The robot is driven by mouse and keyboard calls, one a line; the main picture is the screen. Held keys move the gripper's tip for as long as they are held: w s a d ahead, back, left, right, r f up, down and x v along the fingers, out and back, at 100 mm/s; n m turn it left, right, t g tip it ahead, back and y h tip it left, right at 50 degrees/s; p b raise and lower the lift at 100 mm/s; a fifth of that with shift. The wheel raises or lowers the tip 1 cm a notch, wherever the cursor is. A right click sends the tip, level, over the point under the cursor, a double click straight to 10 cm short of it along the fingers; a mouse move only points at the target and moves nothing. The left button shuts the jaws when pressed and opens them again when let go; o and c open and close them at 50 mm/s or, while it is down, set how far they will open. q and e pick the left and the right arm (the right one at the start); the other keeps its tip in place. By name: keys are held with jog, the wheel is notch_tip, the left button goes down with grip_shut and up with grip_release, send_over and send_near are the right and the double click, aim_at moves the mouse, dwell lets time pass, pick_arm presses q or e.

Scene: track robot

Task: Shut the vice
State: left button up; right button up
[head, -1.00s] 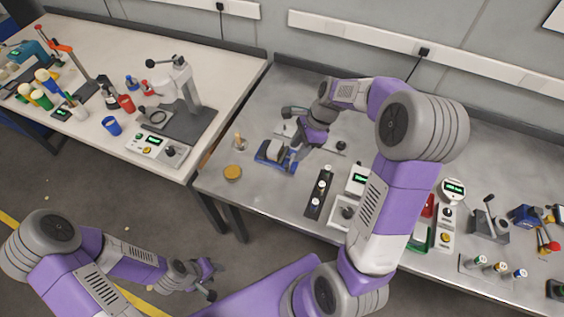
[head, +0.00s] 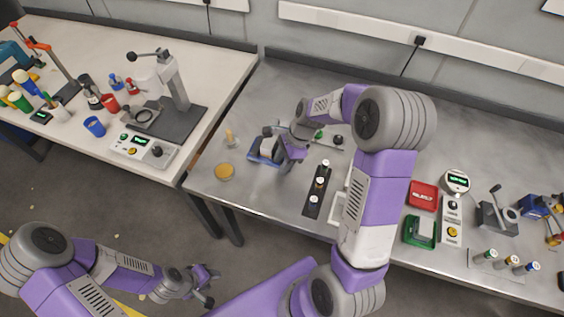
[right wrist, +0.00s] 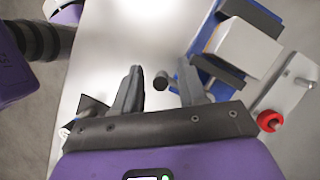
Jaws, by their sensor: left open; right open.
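The vice is blue with dark jaws and stands at the left part of the steel table; its blue body (head: 255,158) shows in the head view, partly behind my right gripper. In the right wrist view the vice (right wrist: 203,45) is at the upper right, with a pale block (right wrist: 243,47) between its jaws. I cannot tell whether both jaws touch the block. A dark round knob (right wrist: 160,81) shows between the fingers of my right gripper (right wrist: 160,70), which is open beside the vice. My right gripper (head: 288,163) also shows in the head view. My left gripper (head: 208,285) is open, away from the table.
A yellow-brown disc (head: 225,172) lies left of the vice. A dark strip with several buttons (head: 318,190) lies to its right. A red ring-like part (right wrist: 269,121) shows in the right wrist view. A red tray (head: 423,195) and green tray (head: 420,232) stand further right.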

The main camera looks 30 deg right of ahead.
grip_shut()
